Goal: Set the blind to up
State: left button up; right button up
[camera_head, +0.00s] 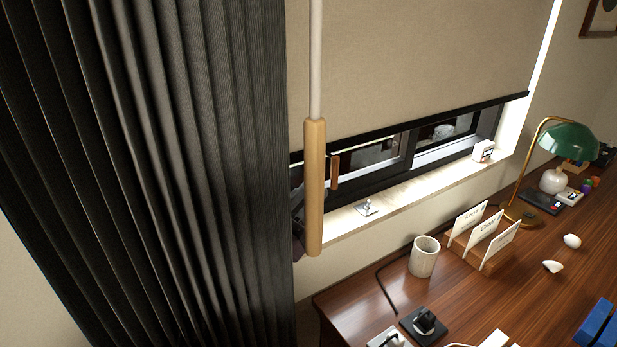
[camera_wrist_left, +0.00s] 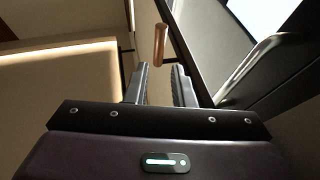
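The beige roller blind (camera_head: 420,65) hangs over most of the window, its dark bottom bar (camera_head: 430,125) a little above the sill. A small wooden pull (camera_head: 335,171) hangs near the bar's left end. In the left wrist view, a wooden piece that looks like this pull (camera_wrist_left: 160,44) is just beyond the fingertips of my left gripper (camera_wrist_left: 159,70). Its fingers are apart, with nothing visibly clamped. In the head view the curtain and wand hide most of that gripper. A larger wooden wand handle (camera_head: 315,190) hangs on a pale rod in front. My right gripper is not in view.
A dark pleated curtain (camera_head: 170,170) fills the left. The wooden desk (camera_head: 370,285) below carries a cup (camera_head: 424,257), a card holder (camera_head: 481,238) and a green lamp (camera_head: 568,140).

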aim_at(332, 171)
pick_arm(q)
jog(key=p+x, duration=0.2)
jog(key=x, duration=0.5)
jog(key=shift+w+d+r, duration=0.15)
jog(key=shift+w+d, duration=0.05)
jog(key=shift+d, duration=0.1)
grip_shut()
